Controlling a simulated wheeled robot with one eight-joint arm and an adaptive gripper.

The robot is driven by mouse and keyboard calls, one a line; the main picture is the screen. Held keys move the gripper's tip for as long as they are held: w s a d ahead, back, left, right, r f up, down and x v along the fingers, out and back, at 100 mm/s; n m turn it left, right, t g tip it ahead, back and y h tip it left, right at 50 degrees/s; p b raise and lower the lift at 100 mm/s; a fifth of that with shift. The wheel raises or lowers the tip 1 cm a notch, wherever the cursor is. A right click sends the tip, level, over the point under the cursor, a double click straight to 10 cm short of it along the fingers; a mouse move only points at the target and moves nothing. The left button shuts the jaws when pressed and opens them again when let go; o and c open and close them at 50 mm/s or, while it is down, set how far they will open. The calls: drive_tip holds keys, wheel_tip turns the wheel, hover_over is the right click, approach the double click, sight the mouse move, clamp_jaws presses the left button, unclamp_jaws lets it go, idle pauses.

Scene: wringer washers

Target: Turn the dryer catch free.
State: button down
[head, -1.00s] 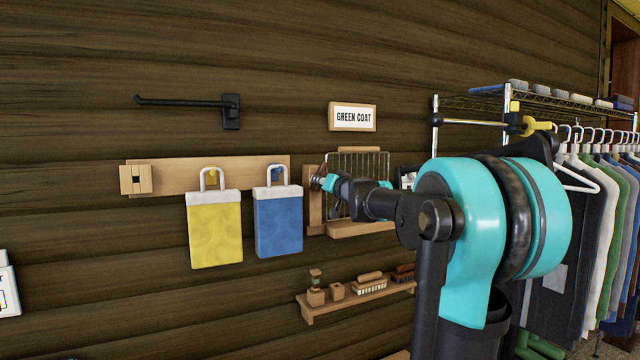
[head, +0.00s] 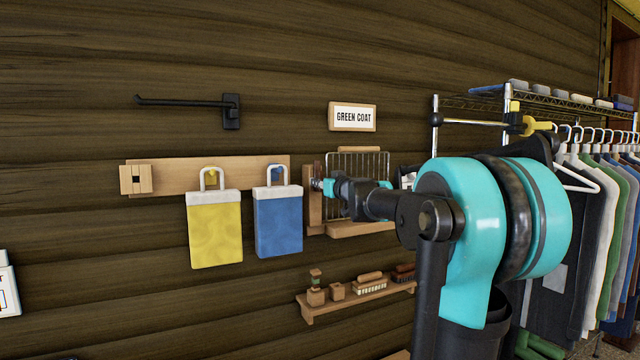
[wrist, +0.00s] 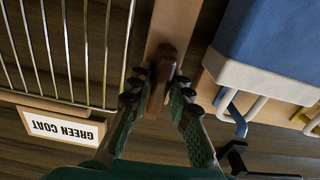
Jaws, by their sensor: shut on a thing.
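The dryer is a wire rack (head: 357,163) in a pale wooden frame on the wall; it also shows in the wrist view (wrist: 60,50). Its catch, a small brown wooden piece (wrist: 157,92), sits at a wooden post (wrist: 178,25) beside the wires. My gripper (wrist: 160,90) is shut on the catch, with one finger on each side. In the wrist view the catch's long side runs roughly along the post. In the head view my gripper (head: 319,186) is at the dryer's left post and hides the catch.
A blue bag (head: 279,225) hangs close left of my gripper, with a yellow bag (head: 215,230) beyond it. A GREEN COAT sign (head: 353,117) is above the dryer. A small shelf with brushes (head: 358,298) is below. A clothes rack (head: 600,200) stands right.

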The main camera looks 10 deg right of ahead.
drive_tip(key=c, duration=1.5)
unclamp_jaws()
drive_tip(key=v, duration=1.2)
